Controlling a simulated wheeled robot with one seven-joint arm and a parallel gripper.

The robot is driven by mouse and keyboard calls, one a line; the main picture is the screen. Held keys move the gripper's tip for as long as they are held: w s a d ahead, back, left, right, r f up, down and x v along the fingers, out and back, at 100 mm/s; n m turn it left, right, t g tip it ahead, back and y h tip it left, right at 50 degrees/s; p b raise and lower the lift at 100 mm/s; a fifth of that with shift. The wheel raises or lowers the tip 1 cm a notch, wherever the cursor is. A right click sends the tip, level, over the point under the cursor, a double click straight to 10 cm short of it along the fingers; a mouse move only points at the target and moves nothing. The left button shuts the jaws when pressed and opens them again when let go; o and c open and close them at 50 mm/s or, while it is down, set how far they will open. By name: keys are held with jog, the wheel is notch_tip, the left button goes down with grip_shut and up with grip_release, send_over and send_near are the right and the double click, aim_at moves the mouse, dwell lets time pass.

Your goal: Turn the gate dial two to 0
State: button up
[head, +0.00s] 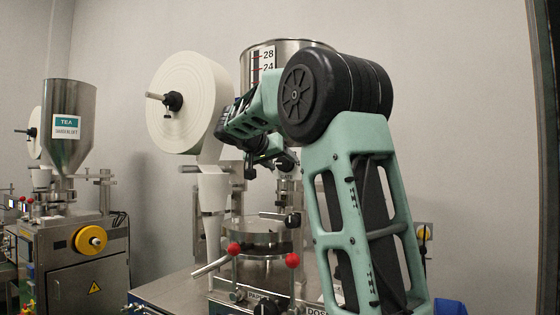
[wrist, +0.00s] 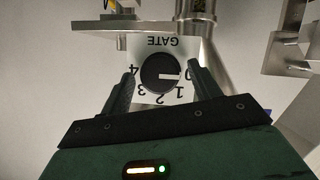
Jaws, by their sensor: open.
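The gate dial (wrist: 158,72) is a round black knob on a white plate (wrist: 150,44) marked GATE, seen upside down in the wrist view. Numbers 4, 3, 2, 1 and 0 run around its lower side from left to right. Its white pointer line points right, toward the 0. My gripper (wrist: 161,76) is open, with one finger on each side of the knob; I cannot tell whether either finger touches it.
A paper roll (head: 185,105) and a metal hopper (head: 245,62) stand close to my arm. Below are a round metal plate (head: 258,240) and red-knobbed levers (head: 292,260). Another machine with a tea hopper (head: 70,150) stands at left. A metal tube (wrist: 210,50) passes beside the dial.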

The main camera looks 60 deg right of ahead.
jog(key=c, duration=1)
jog(key=shift+o, duration=0.2)
jog(key=shift+g, duration=0.3)
jog(key=n, duration=0.1)
jog(key=n+g+b, duration=0.1)
jog(key=n, duration=0.1)
jog(key=shift+w+f+h, duration=0.15)
jog(key=shift+w+h, duration=0.05)
jog(key=shift+h, duration=0.1)
jog(key=n+g+h+b, duration=0.1)
jog(key=n+g, duration=0.1)
jog(key=n, duration=0.1)
jog(key=shift+w+f+b, duration=0.1)
jog(key=shift+b, duration=0.3)
jog(key=n+g+h+b, duration=0.1)
jog(key=n, duration=0.3)
jog(key=shift+a+f, duration=0.1)
jog(key=shift+f+n+g+h+b, duration=0.15)
jog(key=shift+n+h+b, duration=0.35)
jog(key=shift+n, duration=0.6)
jog(key=shift+r+n+g+h+b, duration=0.1)
jog(key=shift+n+g+h+b, duration=0.2)
jog(key=shift+n+h, duration=0.55)
jog(key=shift+n+y, duration=0.25)
jog(key=shift+n, duration=0.1)
